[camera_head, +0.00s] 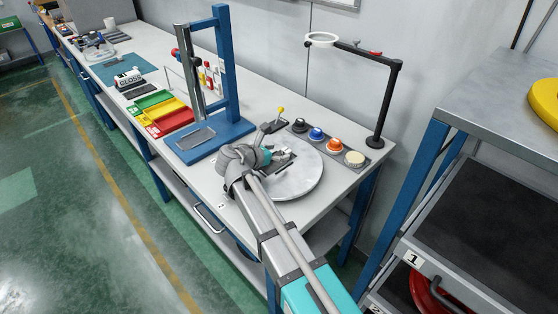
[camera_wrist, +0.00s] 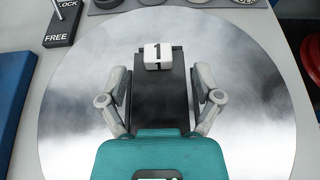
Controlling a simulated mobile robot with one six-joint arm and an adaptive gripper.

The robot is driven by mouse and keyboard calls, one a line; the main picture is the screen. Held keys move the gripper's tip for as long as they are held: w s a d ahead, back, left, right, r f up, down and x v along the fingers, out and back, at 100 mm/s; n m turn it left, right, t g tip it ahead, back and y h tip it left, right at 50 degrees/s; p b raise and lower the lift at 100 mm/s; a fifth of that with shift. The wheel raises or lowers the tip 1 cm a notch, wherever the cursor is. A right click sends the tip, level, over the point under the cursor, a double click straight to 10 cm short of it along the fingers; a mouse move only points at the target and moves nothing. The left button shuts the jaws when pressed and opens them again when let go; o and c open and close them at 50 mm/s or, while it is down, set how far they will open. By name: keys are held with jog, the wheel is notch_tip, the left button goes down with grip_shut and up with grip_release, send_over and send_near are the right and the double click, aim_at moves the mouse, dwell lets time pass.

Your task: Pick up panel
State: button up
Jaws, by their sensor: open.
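The panel (camera_wrist: 160,98) is a dark flat plate with a white block marked "1" at its far end. It is over the grey round disc (camera_wrist: 75,100) in the wrist view; whether it touches the disc I cannot tell. My gripper (camera_wrist: 161,78) is open, with one finger on each side of the panel and a narrow gap visible at the sides. The teal gripper body hides the panel's near end. In the head view my gripper (camera_head: 273,155) is low over the disc (camera_head: 300,181), and the panel is mostly hidden by it.
A lever block marked "LOCK" and "FREE" (camera_wrist: 62,24) stands beside the disc. Several coloured round buttons (camera_head: 317,134) line the disc's back right.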

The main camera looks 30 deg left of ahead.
aim_at(287, 149)
jog(key=shift+b+x, duration=0.9)
jog(key=shift+x, duration=1.7)
jog(key=shift+a+r, duration=0.15)
grip_shut()
